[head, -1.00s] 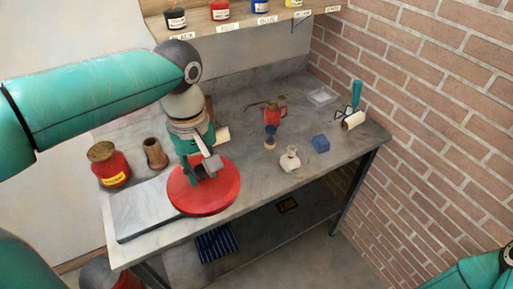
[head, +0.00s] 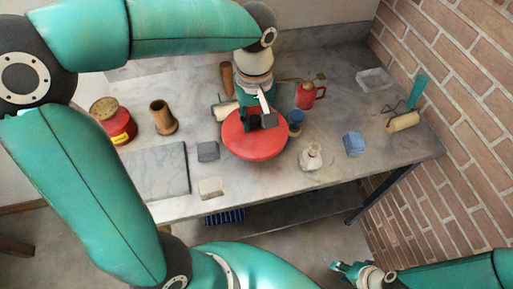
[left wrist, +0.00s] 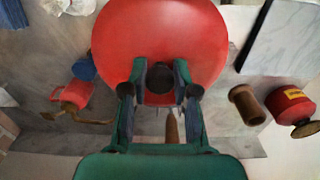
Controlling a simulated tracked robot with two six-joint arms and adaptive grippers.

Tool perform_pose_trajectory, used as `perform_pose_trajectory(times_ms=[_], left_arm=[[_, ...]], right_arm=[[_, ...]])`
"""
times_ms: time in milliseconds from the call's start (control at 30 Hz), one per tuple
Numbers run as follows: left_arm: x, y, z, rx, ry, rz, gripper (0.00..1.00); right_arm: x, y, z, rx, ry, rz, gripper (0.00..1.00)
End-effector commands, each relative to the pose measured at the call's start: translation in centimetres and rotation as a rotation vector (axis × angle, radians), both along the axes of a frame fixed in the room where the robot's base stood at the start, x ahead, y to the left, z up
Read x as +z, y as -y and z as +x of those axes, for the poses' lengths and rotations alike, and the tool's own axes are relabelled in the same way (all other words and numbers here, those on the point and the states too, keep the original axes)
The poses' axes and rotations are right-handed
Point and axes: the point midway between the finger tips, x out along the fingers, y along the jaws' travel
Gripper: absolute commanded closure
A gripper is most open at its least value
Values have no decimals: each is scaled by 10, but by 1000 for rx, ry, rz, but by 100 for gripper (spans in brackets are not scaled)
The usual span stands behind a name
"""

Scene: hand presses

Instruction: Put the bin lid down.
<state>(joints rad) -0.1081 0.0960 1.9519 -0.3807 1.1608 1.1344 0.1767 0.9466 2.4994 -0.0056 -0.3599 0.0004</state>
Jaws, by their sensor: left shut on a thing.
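The bin lid (head: 243,147) is a round red disc with a dark knob. In the head view it is over the middle of the workbench, right of the grey slab; I cannot tell whether it touches the bench. My left gripper (head: 262,119) is shut on its knob from above. In the left wrist view the lid (left wrist: 160,25) fills the top middle, with the knob (left wrist: 160,76) between the fingers of the left gripper (left wrist: 160,88). My right gripper (head: 352,270) is low at the bottom right, away from the bench; its jaws are unclear. The bin is not in view.
Close to the lid are a grey block (head: 208,151), a blue-topped item (head: 296,120), a red oil can (head: 308,95) and a white flask (head: 310,158). Further right are a blue block (head: 353,144) and a roller (head: 403,122). The grey slab (head: 160,170) is clear.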

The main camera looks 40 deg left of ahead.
Motion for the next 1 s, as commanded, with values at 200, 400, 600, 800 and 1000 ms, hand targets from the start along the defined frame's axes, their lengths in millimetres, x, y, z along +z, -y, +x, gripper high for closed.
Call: perform_pose_trajectory(times_ms=[200, 400, 600, 800, 1000], left_arm=[[-58, -1, -2, 3, -7, -1, 100], [-84, -1, -1, 4, -1, 0, 100], [-100, -1, -1, 4, -3, -1, 100], [-127, -1, -1, 4, -2, -1, 100], [-130, -1, -1, 4, 1, -1, 100]], right_arm=[[-1, 0, 0, 0, 0, 0, 60], [-1, 0, 0, 0, 1, 0, 60], [-1, 0, 0, 0, 1, 0, 60], [-1, 0, 0, 0, 1, 0, 60], [-1, 0, 0, 0, 1, 0, 60]])
